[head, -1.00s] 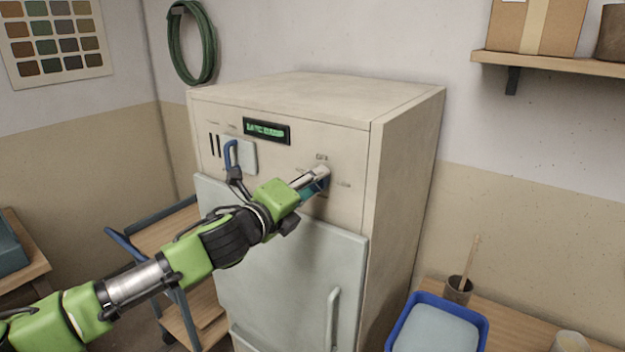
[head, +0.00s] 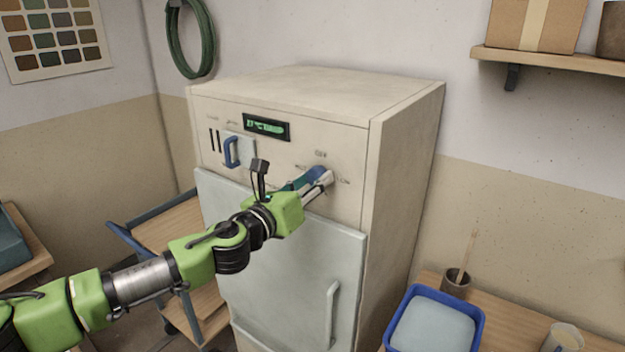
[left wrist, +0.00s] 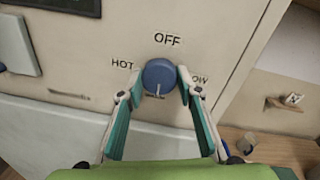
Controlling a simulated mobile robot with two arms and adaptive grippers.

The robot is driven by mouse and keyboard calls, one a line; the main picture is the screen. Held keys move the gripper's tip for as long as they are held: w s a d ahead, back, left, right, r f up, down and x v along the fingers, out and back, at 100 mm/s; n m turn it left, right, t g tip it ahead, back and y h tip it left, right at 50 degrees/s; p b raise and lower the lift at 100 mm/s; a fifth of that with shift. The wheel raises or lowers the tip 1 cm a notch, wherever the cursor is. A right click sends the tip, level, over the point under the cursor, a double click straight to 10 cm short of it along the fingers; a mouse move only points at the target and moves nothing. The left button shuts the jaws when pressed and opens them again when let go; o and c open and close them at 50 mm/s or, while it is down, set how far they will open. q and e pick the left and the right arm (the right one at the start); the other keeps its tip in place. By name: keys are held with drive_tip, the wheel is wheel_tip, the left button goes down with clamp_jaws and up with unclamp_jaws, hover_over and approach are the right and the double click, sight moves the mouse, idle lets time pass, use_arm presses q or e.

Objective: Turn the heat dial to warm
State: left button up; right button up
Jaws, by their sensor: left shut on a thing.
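The heat dial (left wrist: 160,76) is a round blue knob on the cabinet's front panel, with a pale pointer mark at its lower edge. Around it I read OFF above, HOT at left and a partly covered label ending in "OW" at right. A small label below is mostly hidden. My left gripper (left wrist: 158,84) has one finger on each side of the dial and is shut on it. In the head view the left gripper (head: 320,179) reaches the right part of the panel and largely covers the dial. My right gripper is not in view.
The cream cabinet (head: 405,170) has a green-lit display (head: 267,127), a blue-handled plate (head: 238,150) left of the dial and a pale door (head: 285,262) below. A trolley (head: 165,240) stands at left. A blue tray (head: 398,318) and a brush pot (head: 456,283) are at lower right.

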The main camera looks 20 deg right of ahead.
use_arm(q)
drive_tip(key=shift+f+m, duration=0.15)
drive_tip(key=shift+m, duration=0.55)
drive_tip(key=o, duration=1.1)
drive_tip(key=v, duration=1.2)
